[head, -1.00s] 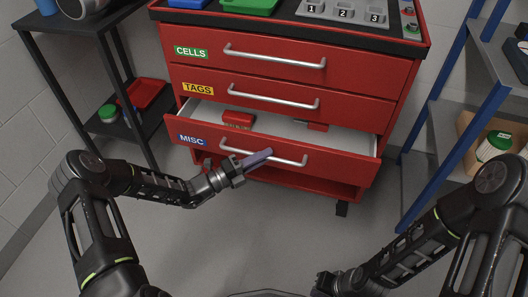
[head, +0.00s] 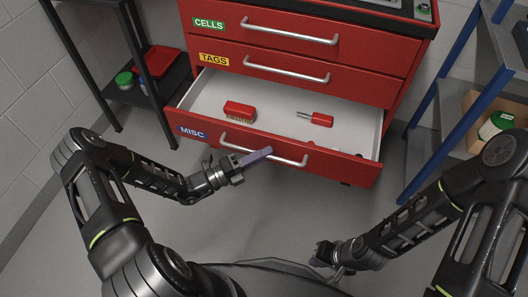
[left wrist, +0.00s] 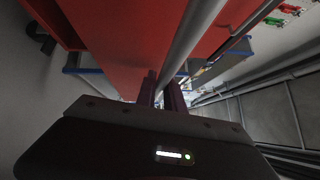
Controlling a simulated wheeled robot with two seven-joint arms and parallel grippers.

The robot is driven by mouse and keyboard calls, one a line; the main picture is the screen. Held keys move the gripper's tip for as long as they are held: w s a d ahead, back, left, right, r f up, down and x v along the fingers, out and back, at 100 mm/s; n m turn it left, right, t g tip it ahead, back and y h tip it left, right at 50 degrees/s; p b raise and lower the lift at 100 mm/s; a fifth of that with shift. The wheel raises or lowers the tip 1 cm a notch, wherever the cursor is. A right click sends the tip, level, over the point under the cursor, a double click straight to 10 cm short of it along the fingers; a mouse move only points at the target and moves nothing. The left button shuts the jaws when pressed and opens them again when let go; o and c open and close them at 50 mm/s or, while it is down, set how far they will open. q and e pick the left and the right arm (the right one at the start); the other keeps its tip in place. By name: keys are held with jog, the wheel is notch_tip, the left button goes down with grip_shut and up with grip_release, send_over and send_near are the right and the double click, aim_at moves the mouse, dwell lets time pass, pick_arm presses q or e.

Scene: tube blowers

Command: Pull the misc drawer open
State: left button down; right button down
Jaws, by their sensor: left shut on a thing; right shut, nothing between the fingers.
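The misc drawer (head: 310,158) is the lowest of three drawers on the red cabinet. It carries a blue MISC label (head: 193,132) and stands well open. Inside lie a red-backed brush (head: 239,111) and a red-handled tool (head: 317,119); a partly hidden item lies near the front wall. My left gripper (head: 262,153) is shut on the drawer's silver handle (head: 290,161). In the left wrist view the fingers (left wrist: 163,92) are at the handle bar (left wrist: 190,45), beside the red drawer front. My right gripper (head: 322,258) is low over the floor, away from the cabinet, and shut.
The cells drawer (head: 255,27) and tags drawer (head: 285,66) above are closed. A black shelf unit (head: 110,60) stands at the left. A blue-framed rack (head: 437,105) with a cardboard box stands at the right. The grey floor before the drawer is clear.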

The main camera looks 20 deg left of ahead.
pick_arm(q)
jog(key=c, duration=1.5)
grip_release()
jog(key=shift+o, duration=0.2)
jog(key=shift+a, duration=0.1)
jog(key=v, duration=0.7)
jog(key=shift+s+a+p, duration=0.25)
jog(key=shift+p, duration=0.15)
jog(key=shift+f, duration=0.1)
